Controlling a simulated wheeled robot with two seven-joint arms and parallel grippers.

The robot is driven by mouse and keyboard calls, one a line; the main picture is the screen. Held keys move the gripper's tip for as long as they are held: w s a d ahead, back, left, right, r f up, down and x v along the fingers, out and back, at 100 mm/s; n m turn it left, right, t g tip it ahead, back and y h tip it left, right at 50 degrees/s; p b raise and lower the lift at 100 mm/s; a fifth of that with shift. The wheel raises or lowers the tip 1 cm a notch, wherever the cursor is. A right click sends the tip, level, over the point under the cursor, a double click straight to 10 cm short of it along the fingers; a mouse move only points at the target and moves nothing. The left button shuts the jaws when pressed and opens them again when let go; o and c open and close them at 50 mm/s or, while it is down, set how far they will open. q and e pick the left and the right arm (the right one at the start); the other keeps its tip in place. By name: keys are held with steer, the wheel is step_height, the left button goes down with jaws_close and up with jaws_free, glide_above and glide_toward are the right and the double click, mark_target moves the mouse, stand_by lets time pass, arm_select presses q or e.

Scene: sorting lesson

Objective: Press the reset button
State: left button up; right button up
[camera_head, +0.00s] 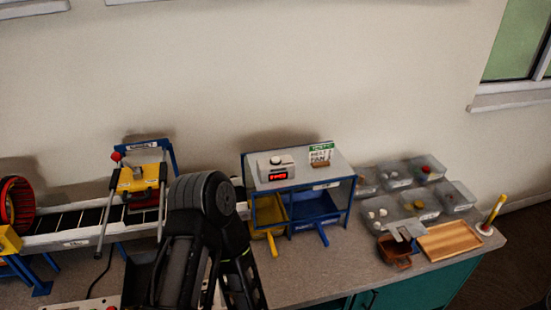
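A small white box with a lit red display (276,174) stands on top of a blue-framed shelf (325,168). A pale round knob or button (277,160) sits on its top face; I cannot read a reset label. A pale panel (75,305) at the bottom left edge has a small red spot on it, mostly cut off by the frame. One of my black arms rises from the bottom, left of the shelf, and hides part of the bench. No fingertips of either gripper can be made out.
A conveyor (75,222) with a yellow, red-knobbed press (138,178) runs along the left. Yellow (268,212) and blue (315,207) bins sit under the shelf. Clear tubs (425,165), a wooden tray (448,241) and a brown container (394,252) stand right. Bench front is clear mid-right.

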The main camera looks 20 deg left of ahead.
arm_select(q)
jaws_close()
stand_by(0.3)
stand_by(1.1)
